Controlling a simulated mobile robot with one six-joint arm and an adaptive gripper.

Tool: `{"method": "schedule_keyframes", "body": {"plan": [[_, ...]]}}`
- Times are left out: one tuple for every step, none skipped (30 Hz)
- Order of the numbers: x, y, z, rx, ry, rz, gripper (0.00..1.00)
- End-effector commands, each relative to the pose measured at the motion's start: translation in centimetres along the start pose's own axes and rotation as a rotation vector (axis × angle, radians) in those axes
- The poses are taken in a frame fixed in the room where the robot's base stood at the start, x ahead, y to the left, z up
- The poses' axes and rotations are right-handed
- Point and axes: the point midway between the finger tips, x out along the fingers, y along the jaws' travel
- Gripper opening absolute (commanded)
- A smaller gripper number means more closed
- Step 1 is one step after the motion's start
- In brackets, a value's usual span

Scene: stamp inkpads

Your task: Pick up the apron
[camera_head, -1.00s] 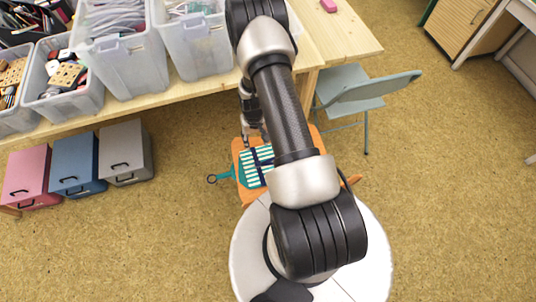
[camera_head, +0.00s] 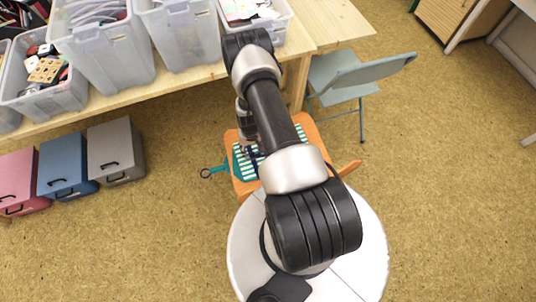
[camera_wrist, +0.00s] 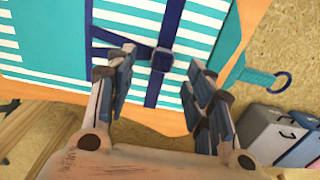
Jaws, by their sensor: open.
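The apron (camera_head: 241,163) is teal with white stripes and dark blue straps. It lies flat on an orange chair seat (camera_head: 307,129), and a teal strap with a ring (camera_head: 206,173) hangs past the left edge. In the wrist view the apron (camera_wrist: 122,18) fills the top, with a dark blue buckle (camera_wrist: 162,59) where the straps cross. My gripper (camera_wrist: 162,72) is open, its fingers on either side of the buckle and vertical strap. Whether the fingertips touch the cloth I cannot tell. In the head view my arm hides much of the apron and the gripper.
A wooden table (camera_head: 185,76) with clear plastic bins (camera_head: 178,38) stands behind the chair. A grey-blue folding chair (camera_head: 345,72) is to the right. Pink, blue (camera_head: 66,163) and grey (camera_head: 115,150) boxes stand on the floor at left.

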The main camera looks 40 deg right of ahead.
Motion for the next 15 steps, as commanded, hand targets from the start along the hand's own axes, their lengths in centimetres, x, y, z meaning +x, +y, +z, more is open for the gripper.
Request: {"method": "schedule_keyframes", "body": {"plan": [[0.5, -0.1, 0.0, 0.000, -0.001, 0.000, 0.48], [0.8, -0.1, 0.0, 0.000, -0.001, 0.000, 0.48], [1.4, -0.2, 0.0, 0.000, -0.002, 0.000, 0.48], [1.8, -0.2, 0.0, 0.000, -0.002, 0.000, 0.48], [2.4, -0.3, -0.1, 0.000, -0.002, 0.000, 0.48], [3.0, -0.3, -0.1, 0.000, -0.002, 0.000, 0.48], [3.5, -0.4, -0.2, 0.000, -0.002, 0.000, 0.48], [4.0, -0.4, -0.1, 0.001, -0.002, 0.000, 0.48], [4.5, -0.4, -0.1, 0.001, -0.003, 0.000, 0.48], [4.8, -0.4, -0.1, 0.001, -0.002, 0.000, 0.48], [5.0, -0.4, -0.1, 0.001, -0.002, 0.000, 0.48], [5.1, -0.4, -0.2, 0.000, -0.001, 0.000, 0.48], [5.1, -0.4, -0.2, 0.000, -0.001, 0.000, 0.48], [5.1, -0.4, -0.2, 0.000, -0.001, 0.000, 0.48], [5.0, -0.4, -0.2, 0.000, 0.000, 0.000, 0.48]]}}
